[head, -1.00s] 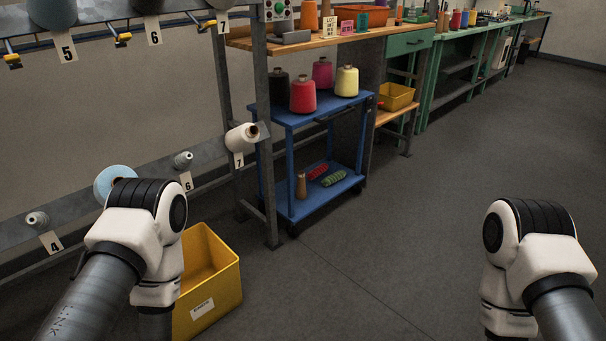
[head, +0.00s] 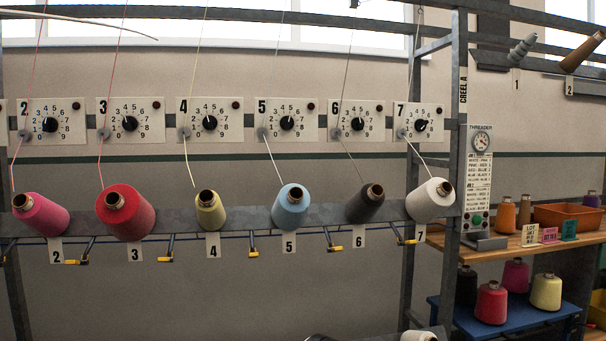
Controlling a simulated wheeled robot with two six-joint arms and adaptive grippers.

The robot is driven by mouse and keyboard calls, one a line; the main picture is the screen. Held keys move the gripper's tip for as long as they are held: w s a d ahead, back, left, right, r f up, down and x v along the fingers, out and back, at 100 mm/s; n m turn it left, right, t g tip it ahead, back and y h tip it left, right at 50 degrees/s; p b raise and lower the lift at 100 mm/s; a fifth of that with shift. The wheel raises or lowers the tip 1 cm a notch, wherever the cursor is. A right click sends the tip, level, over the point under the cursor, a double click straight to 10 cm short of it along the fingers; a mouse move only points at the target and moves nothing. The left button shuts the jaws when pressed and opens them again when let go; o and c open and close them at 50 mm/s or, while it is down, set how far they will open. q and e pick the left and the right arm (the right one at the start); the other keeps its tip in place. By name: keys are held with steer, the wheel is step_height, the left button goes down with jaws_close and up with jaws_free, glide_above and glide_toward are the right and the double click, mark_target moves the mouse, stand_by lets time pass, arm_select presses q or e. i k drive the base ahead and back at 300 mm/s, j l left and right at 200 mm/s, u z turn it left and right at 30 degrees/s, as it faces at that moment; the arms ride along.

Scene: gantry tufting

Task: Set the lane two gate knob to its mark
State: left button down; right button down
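The lane two gate knob (head: 49,125) is a round black knob on a white panel labelled 2 (head: 68,107) at the far left of the head view. A ring of numbers surrounds it, and a small dark red button sits at the panel's upper right. The knob's pointer is too small to read surely. A pink yarn cone (head: 42,214) sits on the rail below, above a tag marked 2 (head: 56,250), and its thread rises past the panel's left side. Neither of my grippers is in view.
Similar knob panels, such as lane three's (head: 131,121), run right to lane 7 (head: 418,122), with coloured cones below. Yellow-tipped levers (head: 77,262) hang under the rail. A threader unit (head: 479,180) with a printed colour list stands right of the frame post.

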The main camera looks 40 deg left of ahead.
mark_target(49, 124)
steer(key=u, duration=2.45)
